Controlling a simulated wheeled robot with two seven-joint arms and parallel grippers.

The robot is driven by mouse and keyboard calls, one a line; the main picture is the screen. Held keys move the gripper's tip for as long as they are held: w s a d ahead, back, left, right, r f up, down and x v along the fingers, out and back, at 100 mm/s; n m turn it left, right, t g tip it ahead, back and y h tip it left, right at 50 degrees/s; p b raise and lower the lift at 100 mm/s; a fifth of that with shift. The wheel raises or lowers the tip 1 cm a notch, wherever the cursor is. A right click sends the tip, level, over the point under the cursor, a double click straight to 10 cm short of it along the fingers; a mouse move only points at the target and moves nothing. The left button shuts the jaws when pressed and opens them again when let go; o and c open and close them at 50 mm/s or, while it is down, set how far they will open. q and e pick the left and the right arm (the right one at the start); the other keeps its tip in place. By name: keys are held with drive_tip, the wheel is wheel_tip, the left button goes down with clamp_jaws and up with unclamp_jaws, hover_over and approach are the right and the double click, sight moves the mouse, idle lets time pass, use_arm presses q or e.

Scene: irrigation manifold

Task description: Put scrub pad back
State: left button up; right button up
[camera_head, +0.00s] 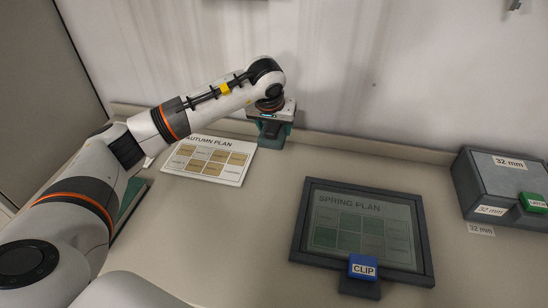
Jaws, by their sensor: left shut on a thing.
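My left gripper (271,127) points down at the back of the counter, close to the wall. It is shut on a dark teal-green thing (274,139) that looks like the scrub pad. The gripper and its wrist hide most of it, and I cannot tell whether it touches the counter or a holder there. My right gripper is not in view.
The AUTUMN PLAN board (210,160) lies left of the gripper. The framed SPRING PLAN panel (307,222) with a blue CLIP tab (363,266) is at centre right. A grey 32 mm box (500,185) with a green latch (535,202) stands far right. Bare counter lies between them.

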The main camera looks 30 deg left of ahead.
use_arm(q)
wheel_tip(320, 180, down, 4)
drive_tip(key=shift+f, duration=0.75)
wheel_tip(320, 180, down, 3)
drive_tip(key=shift+r, duration=0.15)
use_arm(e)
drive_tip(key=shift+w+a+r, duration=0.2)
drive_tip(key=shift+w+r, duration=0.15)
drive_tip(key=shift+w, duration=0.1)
use_arm(q)
drive_tip(key=o, duration=0.9)
drive_tip(key=shift+o, duration=0.2)
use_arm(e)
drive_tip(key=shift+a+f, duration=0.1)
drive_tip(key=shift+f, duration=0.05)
